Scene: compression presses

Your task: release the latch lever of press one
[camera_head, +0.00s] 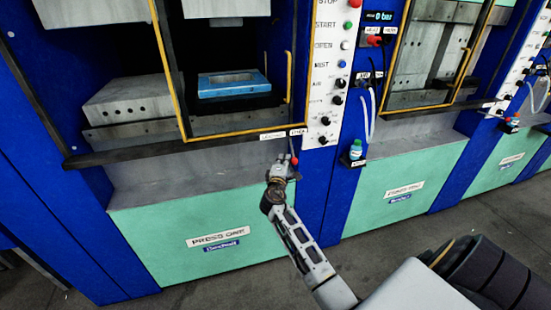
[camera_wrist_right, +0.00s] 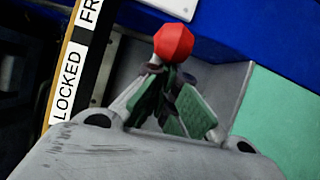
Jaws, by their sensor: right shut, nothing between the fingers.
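Press one (camera_head: 215,238) stands at the left of the head view, with its name plate on the green lower panel. The lever's shaft is mostly hidden. My right gripper (camera_head: 283,162) is shut and empty, close beside the knob; its fingers (camera_wrist_right: 172,98) show in the wrist view. I cannot tell whether they touch the knob. My left gripper is not in view.
The label LOCKED (camera_wrist_right: 67,82) and a partly cut-off label FR (camera_wrist_right: 90,12) mark the ledge. A control strip (camera_head: 328,75) with buttons and knobs rises to the right. A blue mould (camera_head: 232,84) sits inside the press. The floor in front is clear.

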